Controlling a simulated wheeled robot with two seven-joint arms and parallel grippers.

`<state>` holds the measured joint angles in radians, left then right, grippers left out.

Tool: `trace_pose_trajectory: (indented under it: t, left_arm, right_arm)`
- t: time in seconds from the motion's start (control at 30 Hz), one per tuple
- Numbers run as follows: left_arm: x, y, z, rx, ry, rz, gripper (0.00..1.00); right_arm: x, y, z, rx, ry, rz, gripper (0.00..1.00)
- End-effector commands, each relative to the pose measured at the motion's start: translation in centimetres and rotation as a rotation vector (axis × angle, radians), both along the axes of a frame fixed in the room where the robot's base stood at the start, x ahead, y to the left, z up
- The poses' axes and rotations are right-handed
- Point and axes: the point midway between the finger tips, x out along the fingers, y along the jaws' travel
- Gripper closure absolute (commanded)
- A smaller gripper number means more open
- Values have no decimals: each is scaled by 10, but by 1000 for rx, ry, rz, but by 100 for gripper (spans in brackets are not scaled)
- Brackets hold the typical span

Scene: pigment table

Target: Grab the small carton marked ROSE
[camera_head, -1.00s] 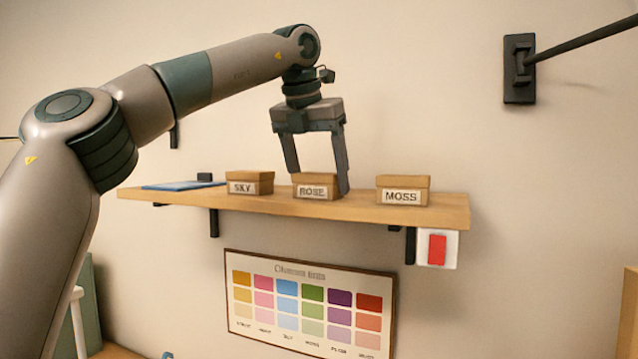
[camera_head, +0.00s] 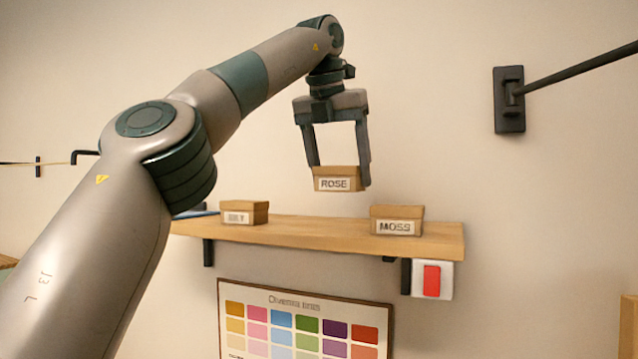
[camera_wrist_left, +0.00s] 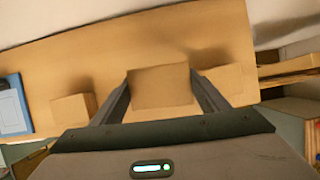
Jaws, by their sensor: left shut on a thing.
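The small brown carton marked ROSE (camera_head: 336,179) is in the air above the wooden shelf in the head view, its label facing out. My left gripper (camera_head: 339,174) points down and is shut on it, one finger at each side. In the left wrist view the carton (camera_wrist_left: 161,87) sits between the fingers of my left gripper (camera_wrist_left: 160,95), with the shelf behind it. My right gripper is not in view.
The wooden shelf (camera_head: 310,233) holds the SKY carton (camera_head: 244,212) at left and the MOSS carton (camera_head: 397,220) at right, with clear board between. A red switch (camera_head: 432,280) is below the shelf's right end. A colour chart (camera_head: 300,299) hangs beneath.

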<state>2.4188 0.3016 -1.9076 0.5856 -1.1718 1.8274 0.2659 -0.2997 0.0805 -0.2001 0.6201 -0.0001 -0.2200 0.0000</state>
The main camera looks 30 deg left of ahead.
Motion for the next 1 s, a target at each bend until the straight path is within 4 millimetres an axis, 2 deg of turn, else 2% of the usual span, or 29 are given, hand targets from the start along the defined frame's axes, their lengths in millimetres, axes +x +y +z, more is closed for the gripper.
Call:
trace_pose_trajectory:
  t: [0.03,0.2,0.4,0.63,1.0]
  left_arm:
    - [4,-10,10,1,1,1,57]
    - [14,-35,28,1,0,0,57]
    - [21,-53,38,1,0,0,57]
    - [24,-61,40,1,1,0,57]
    - [24,-61,40,1,0,0,57]
  right_arm:
    - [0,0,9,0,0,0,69]
    - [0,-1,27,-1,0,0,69]
    - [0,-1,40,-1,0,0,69]
    - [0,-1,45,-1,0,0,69]
    - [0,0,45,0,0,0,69]
